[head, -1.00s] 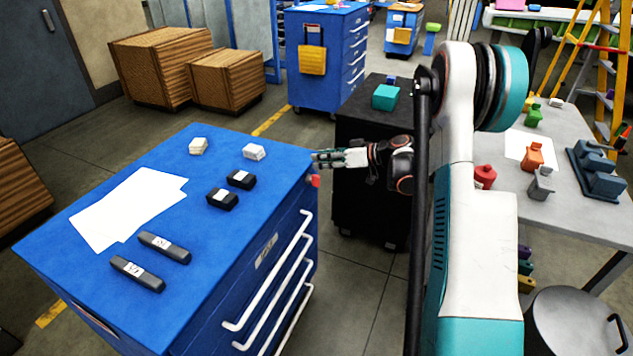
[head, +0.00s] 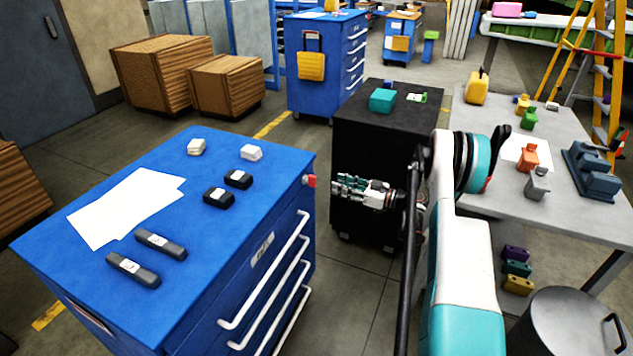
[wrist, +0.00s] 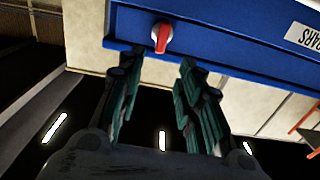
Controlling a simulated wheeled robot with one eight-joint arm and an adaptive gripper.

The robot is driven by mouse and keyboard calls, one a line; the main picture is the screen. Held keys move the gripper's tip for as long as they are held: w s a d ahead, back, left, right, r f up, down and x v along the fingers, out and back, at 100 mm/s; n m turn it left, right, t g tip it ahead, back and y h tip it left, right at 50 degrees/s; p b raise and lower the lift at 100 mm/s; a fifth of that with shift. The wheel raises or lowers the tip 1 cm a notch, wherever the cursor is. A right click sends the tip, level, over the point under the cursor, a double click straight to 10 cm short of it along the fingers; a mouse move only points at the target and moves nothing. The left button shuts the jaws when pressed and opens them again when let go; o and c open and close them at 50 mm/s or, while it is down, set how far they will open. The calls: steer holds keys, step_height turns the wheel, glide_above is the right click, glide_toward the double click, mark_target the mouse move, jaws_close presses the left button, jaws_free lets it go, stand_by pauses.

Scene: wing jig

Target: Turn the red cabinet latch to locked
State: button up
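The red latch (head: 310,181) sits on the right side of the blue cabinet (head: 262,262), near its top far corner. In the wrist view the latch (wrist: 162,38) is a red handle on a pale round base, upright in the picture, on the blue cabinet face (wrist: 225,40). My gripper (head: 337,188) is right of the latch in the head view, a little lower and apart from it. In the wrist view my gripper (wrist: 160,75) has its two green-padded fingers spread with nothing between them. The latch lies beyond the fingertips, nearer the left finger.
White and black blocks, dark bars and paper sheets (head: 125,205) lie on the cabinet top. White drawer handles (head: 270,270) stick out below the latch. A black cabinet (head: 375,150) stands behind my gripper, and a grey table (head: 570,220) is at the right. Floor is clear between the cabinets.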

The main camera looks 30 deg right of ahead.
mark_target(316, 178)
steer(key=b+x, duration=0.2)
steer(key=x, duration=0.7)
steer(key=shift+w+a, duration=0.25)
steer(key=shift+w, duration=0.05)
jaws_close()
